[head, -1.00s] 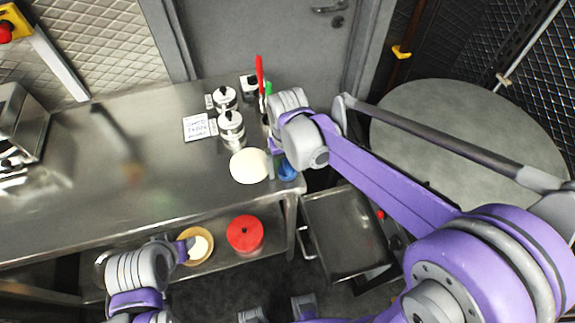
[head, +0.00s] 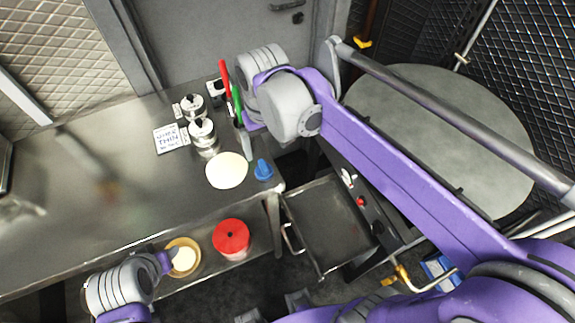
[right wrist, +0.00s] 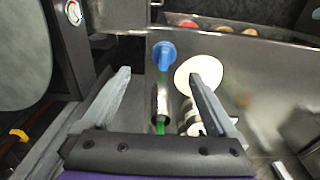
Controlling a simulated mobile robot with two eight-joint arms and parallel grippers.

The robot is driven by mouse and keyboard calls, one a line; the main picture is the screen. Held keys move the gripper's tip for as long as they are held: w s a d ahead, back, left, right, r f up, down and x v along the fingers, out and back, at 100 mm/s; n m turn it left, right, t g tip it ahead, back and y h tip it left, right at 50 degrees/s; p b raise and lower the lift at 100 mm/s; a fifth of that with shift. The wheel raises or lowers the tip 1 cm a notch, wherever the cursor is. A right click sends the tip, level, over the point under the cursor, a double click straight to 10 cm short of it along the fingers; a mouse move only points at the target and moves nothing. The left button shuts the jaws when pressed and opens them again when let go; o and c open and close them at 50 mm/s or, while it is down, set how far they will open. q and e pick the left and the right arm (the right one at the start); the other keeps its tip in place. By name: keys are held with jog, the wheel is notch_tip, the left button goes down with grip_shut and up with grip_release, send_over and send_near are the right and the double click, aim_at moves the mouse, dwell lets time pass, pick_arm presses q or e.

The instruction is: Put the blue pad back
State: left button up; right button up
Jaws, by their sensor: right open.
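The blue pad (head: 263,170), a small round piece with a raised knob, rests near the counter's right front corner, beside a pale dough disc (head: 227,170). It also shows in the right wrist view (right wrist: 164,54), beyond and between my spread fingertips. My right gripper (head: 247,146) is open and empty, behind the pad and apart from it, partly hidden by its own wrist in the head view. The right gripper shows open in the wrist view too (right wrist: 162,80). My left gripper (head: 165,262) is by the bowl on the lower shelf; its fingers cannot be made out.
Red and green handles (head: 225,82) stand near my right wrist. Two steel canisters (head: 202,132) and a written card (head: 171,138) are left of them. A red container (head: 231,237) and a yellow bowl (head: 190,269) are below. The round grey tandoor top (head: 440,130) is right.

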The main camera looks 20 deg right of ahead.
jog(key=s+d+f+t, duration=0.4)
jog(key=s+d+f, duration=0.1)
jog(key=s+f, duration=0.5)
jog(key=shift+s+d+t, duration=0.3)
jog(key=shift+s+t, duration=0.1)
jog(key=shift+s, duration=0.6)
